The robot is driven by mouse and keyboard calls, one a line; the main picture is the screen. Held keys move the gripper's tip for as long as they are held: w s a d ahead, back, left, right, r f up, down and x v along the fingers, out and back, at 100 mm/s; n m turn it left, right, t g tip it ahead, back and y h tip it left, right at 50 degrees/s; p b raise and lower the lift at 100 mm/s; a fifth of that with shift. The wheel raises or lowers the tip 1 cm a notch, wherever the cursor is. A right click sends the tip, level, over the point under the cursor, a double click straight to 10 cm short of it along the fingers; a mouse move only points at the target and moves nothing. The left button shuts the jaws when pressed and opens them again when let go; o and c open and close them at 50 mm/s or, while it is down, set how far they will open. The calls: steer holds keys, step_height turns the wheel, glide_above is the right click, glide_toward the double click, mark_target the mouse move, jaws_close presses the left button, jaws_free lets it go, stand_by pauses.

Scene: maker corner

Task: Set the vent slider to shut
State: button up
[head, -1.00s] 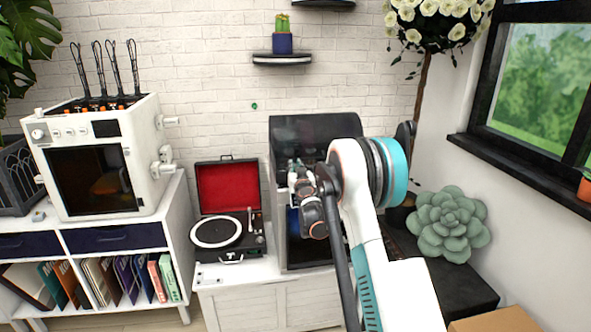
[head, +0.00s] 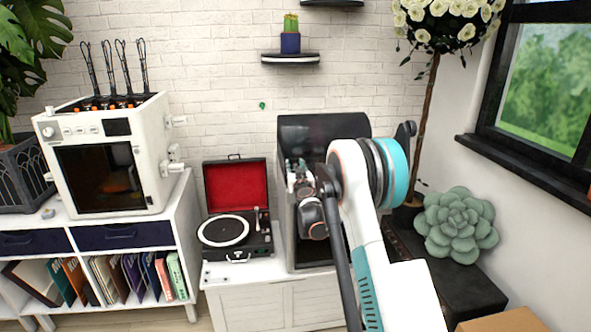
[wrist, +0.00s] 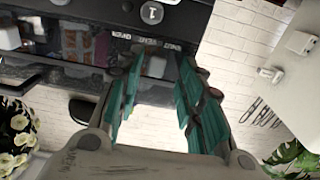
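The dark machine with a smoked lid (head: 345,127) stands on the white cabinet, right of the record player. In the wrist view its black front panel (wrist: 75,75) carries small upside-down labels, VENT (wrist: 148,41) among them. A small grey piece (wrist: 155,66) under the labels, between the fingertips, may be the vent slider; its setting cannot be told. My gripper (wrist: 160,64) is open, its two teal-padded fingers apart at the panel's edge. Whether they touch it is unclear. In the head view my gripper (head: 300,178) is in front of the machine, partly hidden by my arm.
An open record player (head: 235,222) stands close left of the machine. A white 3D printer (head: 105,155) is on the shelf further left. A succulent (head: 455,225) sits on a black box at right, by the window wall. A round disc marked 1 (wrist: 151,12) is near the labels.

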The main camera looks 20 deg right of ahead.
steer(key=shift+s, duration=0.1)
steer(key=v, duration=1.1)
steer(key=shift+s, duration=0.35)
steer(key=shift+a, duration=0.15)
